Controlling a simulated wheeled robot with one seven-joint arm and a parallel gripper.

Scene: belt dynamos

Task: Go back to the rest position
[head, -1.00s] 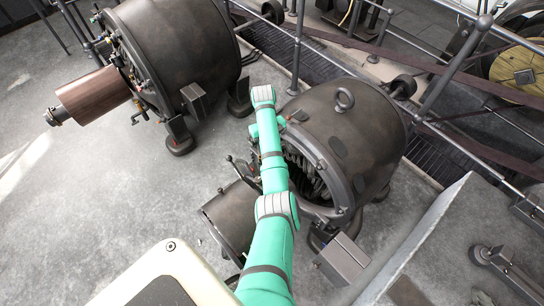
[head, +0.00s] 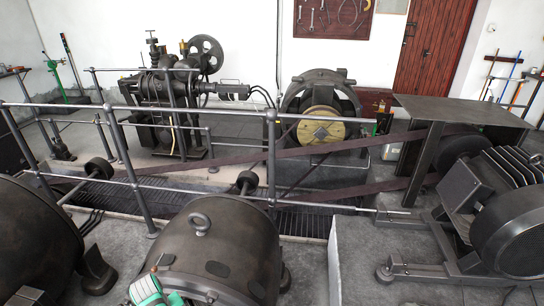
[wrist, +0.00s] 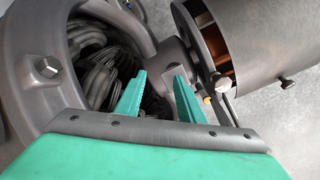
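My gripper shows in the wrist view (wrist: 160,100) with its two green fingers apart and nothing between them. Beyond the fingers are the open end of a dynamo (wrist: 95,60), with its grey windings, and a dark cylinder (wrist: 245,40) at the upper right. In the head view, part of my green arm shows at the bottom edge, in front of the near dynamo (head: 215,245) with a lifting ring on top. The gripper itself is outside the head view.
A metal railing (head: 190,182) runs across in front of the floor grating. A second dynamo (head: 35,240) stands at the left. A flywheel machine (head: 175,95), a belt-driven machine (head: 322,95), a steel table (head: 455,108) and a ribbed motor (head: 510,200) stand beyond or to the right.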

